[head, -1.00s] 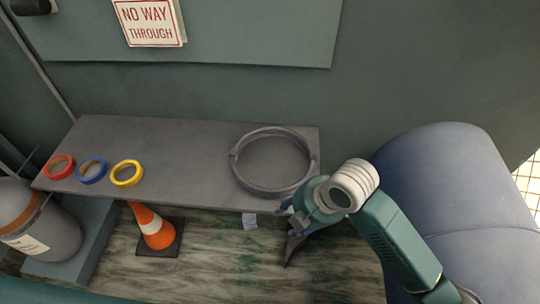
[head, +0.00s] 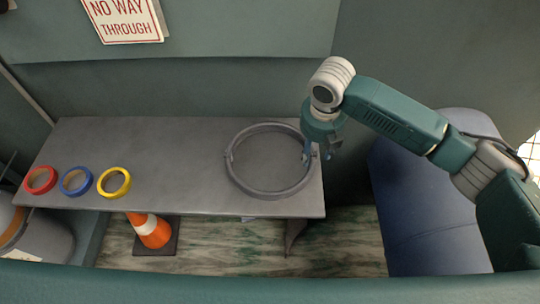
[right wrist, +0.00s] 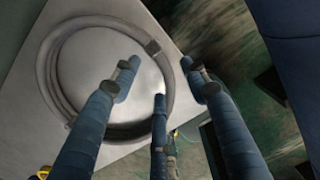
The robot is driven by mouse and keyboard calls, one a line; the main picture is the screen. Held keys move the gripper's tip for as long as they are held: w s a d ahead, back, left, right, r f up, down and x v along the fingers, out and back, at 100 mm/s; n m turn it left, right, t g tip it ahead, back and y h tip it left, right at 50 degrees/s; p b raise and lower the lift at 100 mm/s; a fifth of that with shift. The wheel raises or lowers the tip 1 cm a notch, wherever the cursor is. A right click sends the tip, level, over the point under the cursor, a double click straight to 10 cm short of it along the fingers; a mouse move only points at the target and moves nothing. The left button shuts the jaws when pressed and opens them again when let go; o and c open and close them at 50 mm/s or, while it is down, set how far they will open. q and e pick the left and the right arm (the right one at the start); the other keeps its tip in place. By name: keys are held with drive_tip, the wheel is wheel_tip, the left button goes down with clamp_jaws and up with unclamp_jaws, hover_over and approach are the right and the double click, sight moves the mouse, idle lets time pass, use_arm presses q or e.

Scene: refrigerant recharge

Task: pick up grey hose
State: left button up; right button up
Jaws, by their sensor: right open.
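The grey hose (head: 265,193) is coiled into a ring and lies flat on the right part of the grey table (head: 180,160). My right gripper (head: 316,152) is over the right side of the ring, pointing down. In the right wrist view its blue fingers (right wrist: 160,74) are spread and empty. The right side of the hose ring (right wrist: 48,75) passes below and between the fingertips there. I cannot tell whether any finger touches it. My left gripper is not in view.
Red (head: 40,180), blue (head: 76,181) and yellow (head: 114,182) tape rolls lie at the table's left end. An orange cone (head: 152,232) stands on the floor in front. A wall is behind the table; a large blue object (head: 430,220) is at the right. The table's middle is clear.

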sight(312, 162)
drive_tip(key=shift+w+f, duration=0.15)
drive_tip(key=shift+f, duration=0.65)
wheel_tip(312, 162, down, 4)
drive_tip(key=shift+w+f+p, duration=0.1)
drive_tip(key=shift+f+p, duration=0.1)
drive_tip(key=shift+p, duration=0.3)
drive_tip(key=shift+w+f, duration=0.1)
drive_tip(key=shift+f, duration=0.25)
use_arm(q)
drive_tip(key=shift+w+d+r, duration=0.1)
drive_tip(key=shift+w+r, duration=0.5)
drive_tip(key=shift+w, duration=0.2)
use_arm(e)
drive_tip(key=shift+c, duration=0.6)
clamp_jaws()
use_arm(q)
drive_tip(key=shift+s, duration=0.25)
use_arm(e)
drive_tip(key=shift+r, duration=0.15)
